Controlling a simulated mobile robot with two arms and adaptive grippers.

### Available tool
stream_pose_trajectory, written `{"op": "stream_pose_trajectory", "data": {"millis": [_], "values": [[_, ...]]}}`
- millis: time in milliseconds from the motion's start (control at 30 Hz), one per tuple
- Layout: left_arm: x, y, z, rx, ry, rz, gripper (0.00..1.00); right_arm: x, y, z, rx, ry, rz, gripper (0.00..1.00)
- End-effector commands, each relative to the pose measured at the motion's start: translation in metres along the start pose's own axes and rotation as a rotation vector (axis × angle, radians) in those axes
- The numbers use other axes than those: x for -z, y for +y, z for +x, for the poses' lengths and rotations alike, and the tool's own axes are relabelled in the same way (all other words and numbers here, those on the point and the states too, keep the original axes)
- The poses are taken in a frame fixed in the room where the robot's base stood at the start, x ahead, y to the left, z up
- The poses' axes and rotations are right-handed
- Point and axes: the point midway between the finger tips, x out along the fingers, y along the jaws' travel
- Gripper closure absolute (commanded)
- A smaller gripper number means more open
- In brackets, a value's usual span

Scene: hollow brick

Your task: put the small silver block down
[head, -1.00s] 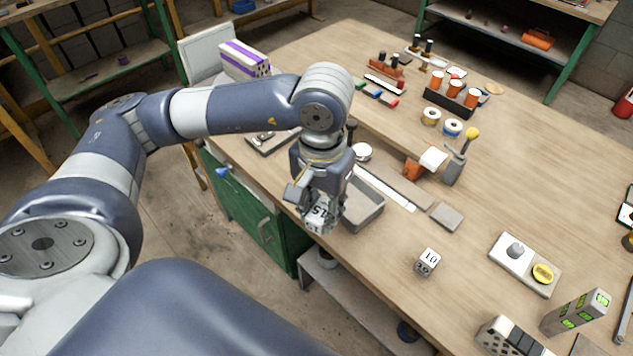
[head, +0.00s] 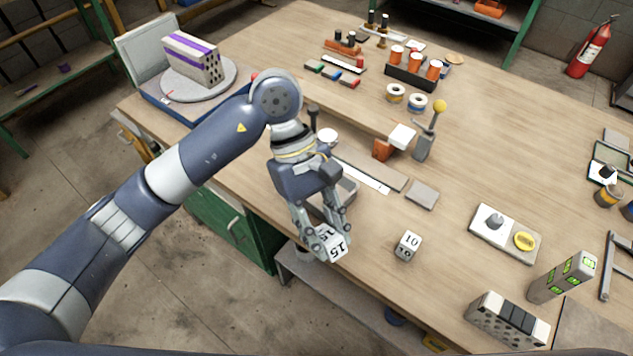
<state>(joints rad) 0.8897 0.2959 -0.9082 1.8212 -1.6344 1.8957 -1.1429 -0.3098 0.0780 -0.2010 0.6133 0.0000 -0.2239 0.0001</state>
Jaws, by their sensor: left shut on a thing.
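The small silver block (head: 333,246), marked 15, is between the fingertips of my left gripper (head: 325,236). The gripper is shut on it, pointing down at the front edge of the wooden workbench. The fingers hide part of the block, and I cannot tell whether it touches the bench. A similar small block marked 10 (head: 408,246) stands on the bench to the right, apart from the held one. My right gripper is not in view.
A grey tray (head: 346,188) sits partly hidden behind my left gripper. A flat grey plate (head: 422,194) and a white board with a yellow disc (head: 505,234) lie to the right. A hollow brick (head: 508,320) is at the front right. Bare wood surrounds the block marked 10.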

Motion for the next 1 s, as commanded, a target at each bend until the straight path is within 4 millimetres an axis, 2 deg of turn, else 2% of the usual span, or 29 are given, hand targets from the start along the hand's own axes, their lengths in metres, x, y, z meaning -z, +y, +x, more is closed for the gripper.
{"op": "stream_pose_trajectory", "data": {"millis": [33,200,333,467,733,1000], "values": [[-0.005,0.009,0.006,-0.049,-0.066,-0.079,1.00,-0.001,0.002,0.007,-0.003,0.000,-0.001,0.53],[-0.021,0.037,0.004,-0.289,-0.285,-0.373,1.00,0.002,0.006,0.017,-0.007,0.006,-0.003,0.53],[-0.023,0.051,-0.003,-0.495,-0.421,-0.549,1.00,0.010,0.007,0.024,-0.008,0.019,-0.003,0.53],[-0.016,0.059,-0.011,-0.710,-0.530,-0.687,1.00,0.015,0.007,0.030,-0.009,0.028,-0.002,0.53],[0.022,0.058,-0.023,-1.147,-0.679,-0.878,1.00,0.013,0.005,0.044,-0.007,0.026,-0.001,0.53],[0.084,0.028,-0.021,-1.542,-0.715,-0.963,1.00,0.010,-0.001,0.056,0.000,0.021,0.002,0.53]]}}
